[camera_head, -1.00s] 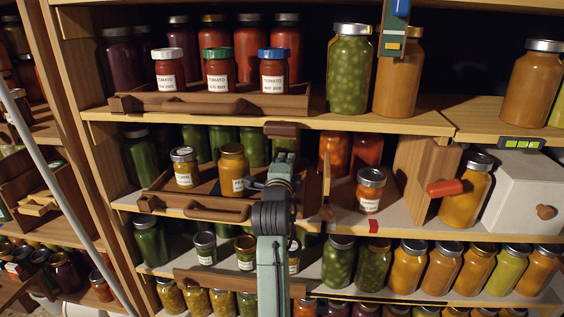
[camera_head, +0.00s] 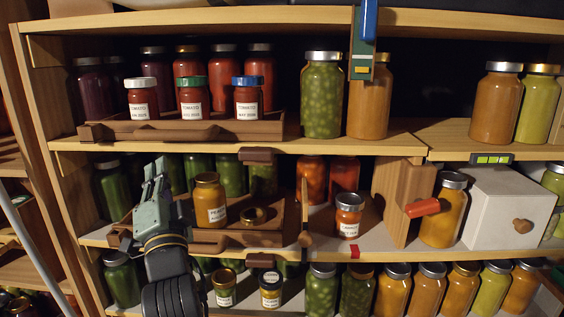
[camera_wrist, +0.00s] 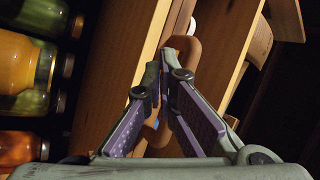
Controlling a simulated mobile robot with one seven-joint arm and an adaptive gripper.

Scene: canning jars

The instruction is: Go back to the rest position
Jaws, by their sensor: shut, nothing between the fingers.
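My gripper (camera_head: 156,168) is in front of the left end of the middle shelf, its fingers pointing up. In the wrist view my gripper (camera_wrist: 172,62) has its two fingertips together with nothing between them. In the head view the hand covers the left part of the middle tray (camera_head: 280,237). An amber labelled jar (camera_head: 210,205) stands in that tray just right of the hand, apart from it.
The upper tray (camera_head: 195,131) holds tomato jars. A small red jar (camera_head: 348,216) stands right of the middle tray. A white box (camera_head: 500,215) and an orange jar (camera_head: 443,212) are farther right. Shelf edges and tray handles lie close to my arm.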

